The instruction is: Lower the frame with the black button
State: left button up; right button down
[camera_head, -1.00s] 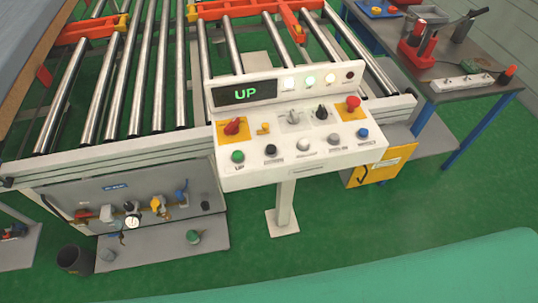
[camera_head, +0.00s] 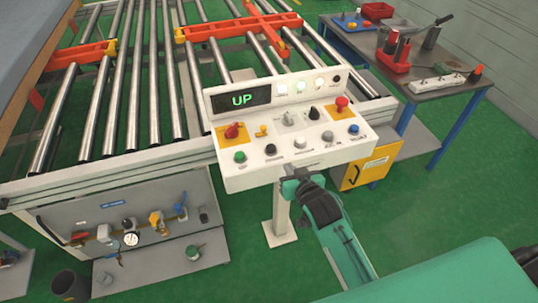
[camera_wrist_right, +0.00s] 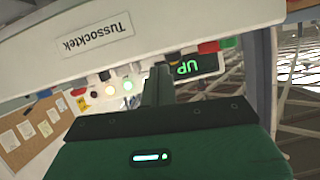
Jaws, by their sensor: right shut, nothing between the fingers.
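The control panel (camera_head: 240,180) stands on a white post in front of the roller frame. Its display (camera_head: 241,100) reads UP in green. The black button (camera_head: 271,149) is in the front row, just right of the green button (camera_head: 240,157). My right gripper (camera_head: 290,174) is shut and empty at the panel's front edge, below the button row and apart from the black button. In the right wrist view the gripper (camera_wrist_right: 158,85) points at the panel, and the display (camera_wrist_right: 195,67) shows UP. The frame's rollers (camera_head: 133,100) lie behind the panel. My left gripper is not in view.
A tool table (camera_head: 455,93) stands at the right. Valves (camera_head: 131,238) are below the frame. Green floor is open at the front.

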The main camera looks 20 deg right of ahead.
aim_at(275, 157)
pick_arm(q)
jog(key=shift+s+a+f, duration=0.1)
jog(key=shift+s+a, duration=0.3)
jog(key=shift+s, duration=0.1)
pick_arm(e)
notch_tip(275, 157, up, 8)
jog(key=s+t, duration=0.1)
jog(key=shift+s+a+f, duration=0.25)
jog(key=shift+a, duration=0.2)
